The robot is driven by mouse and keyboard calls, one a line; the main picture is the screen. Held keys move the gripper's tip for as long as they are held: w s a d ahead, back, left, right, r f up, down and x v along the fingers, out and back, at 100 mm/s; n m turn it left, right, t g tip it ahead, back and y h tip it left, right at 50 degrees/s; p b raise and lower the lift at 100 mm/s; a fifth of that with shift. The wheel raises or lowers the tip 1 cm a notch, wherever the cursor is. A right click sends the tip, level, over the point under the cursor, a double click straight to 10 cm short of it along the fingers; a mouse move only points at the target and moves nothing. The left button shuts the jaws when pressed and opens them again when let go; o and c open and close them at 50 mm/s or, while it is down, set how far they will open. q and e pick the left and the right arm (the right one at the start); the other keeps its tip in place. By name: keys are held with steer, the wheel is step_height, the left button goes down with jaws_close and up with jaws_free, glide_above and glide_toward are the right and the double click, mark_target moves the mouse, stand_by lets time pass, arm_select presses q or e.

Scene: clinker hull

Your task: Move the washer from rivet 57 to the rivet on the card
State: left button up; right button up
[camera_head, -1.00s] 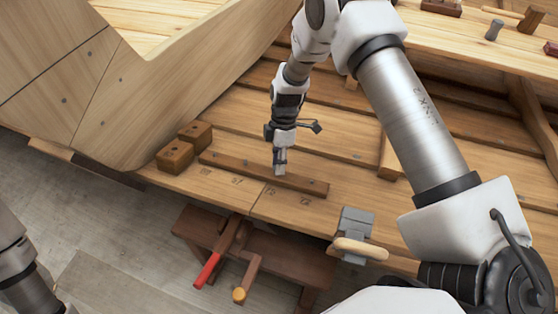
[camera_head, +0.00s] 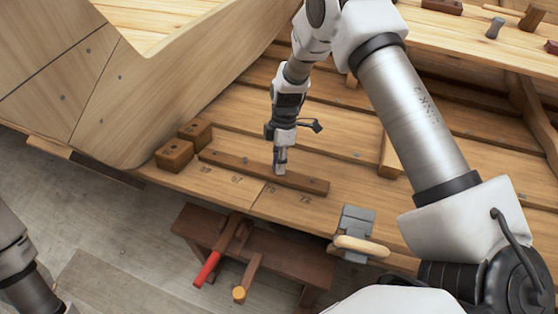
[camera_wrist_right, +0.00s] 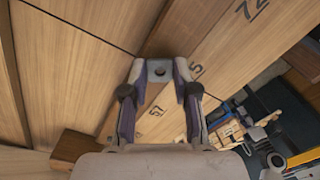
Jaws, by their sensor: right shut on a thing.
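My right gripper (camera_head: 280,170) points down at the dark wooden strip on the hull planks. In the right wrist view its fingertips (camera_wrist_right: 160,72) close around a small thing with a dark round spot, which I take for the washer (camera_wrist_right: 160,72); its outline is not clear.
Two brown blocks (camera_head: 175,154) stand left of the dark strip (camera_head: 228,163). A grey tool with a wooden handle (camera_head: 361,246) lies to the right. A bench with a red-handled clamp (camera_head: 207,270) stands below the plank edge. Planking behind the strip looks clear.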

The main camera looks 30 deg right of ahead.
steer(key=shift+s+f, duration=0.1)
steer(key=shift+f, duration=0.2)
steer(key=o, duration=1.1)
steer(key=p+v, duration=0.4)
steer(key=v, duration=0.4)
